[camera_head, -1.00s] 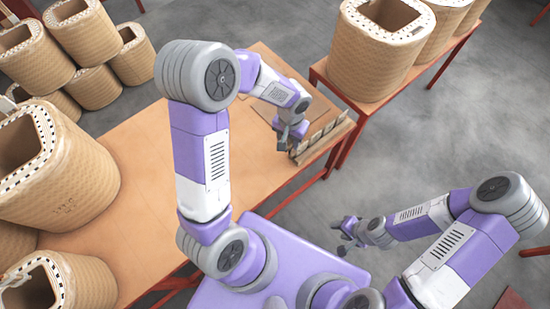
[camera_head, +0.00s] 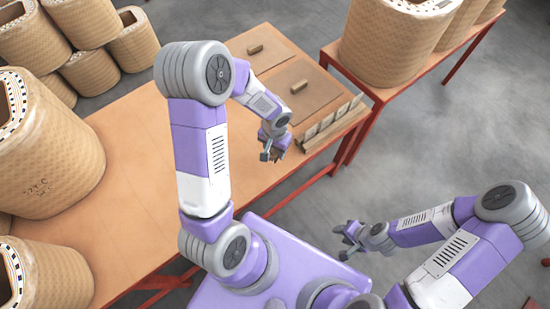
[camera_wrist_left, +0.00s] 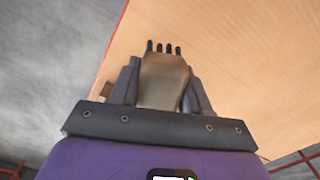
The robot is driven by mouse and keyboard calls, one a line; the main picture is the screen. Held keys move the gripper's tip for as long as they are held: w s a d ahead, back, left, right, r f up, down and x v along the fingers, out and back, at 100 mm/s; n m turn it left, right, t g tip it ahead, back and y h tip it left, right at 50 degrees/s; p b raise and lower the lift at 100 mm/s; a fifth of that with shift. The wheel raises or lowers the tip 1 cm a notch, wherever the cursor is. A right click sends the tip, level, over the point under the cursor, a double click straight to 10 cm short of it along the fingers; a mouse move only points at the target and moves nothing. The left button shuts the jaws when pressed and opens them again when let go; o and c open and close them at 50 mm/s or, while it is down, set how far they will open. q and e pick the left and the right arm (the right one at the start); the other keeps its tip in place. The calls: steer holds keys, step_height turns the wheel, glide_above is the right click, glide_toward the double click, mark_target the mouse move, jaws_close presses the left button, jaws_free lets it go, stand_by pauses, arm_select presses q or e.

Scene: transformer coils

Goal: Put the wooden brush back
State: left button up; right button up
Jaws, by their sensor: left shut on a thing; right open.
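My left gripper (camera_head: 271,150) is above the wooden table, to the left of the slotted wooden rack (camera_head: 333,128). In the left wrist view it is shut on the wooden brush (camera_wrist_left: 164,80), a tan block with several dark tips pointing away from the gripper. In the head view the brush is too small and too hidden by the gripper to make out. My right gripper (camera_head: 350,238) is open and empty, over the floor to the right of the table.
The table (camera_head: 130,150) has two flat boards with small wooden blocks (camera_head: 299,87) at its far end. Large coils (camera_head: 45,150) stand at the left. Another coil (camera_head: 390,45) stands on a second table at right. The middle of the table is clear.

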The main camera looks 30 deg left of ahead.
arm_select(q)
step_height(320, 180, down, 5)
steer(key=shift+r+b, duration=0.15)
steer(key=shift+b, duration=0.7)
steer(key=shift+r, duration=0.1)
steer(key=o, duration=1)
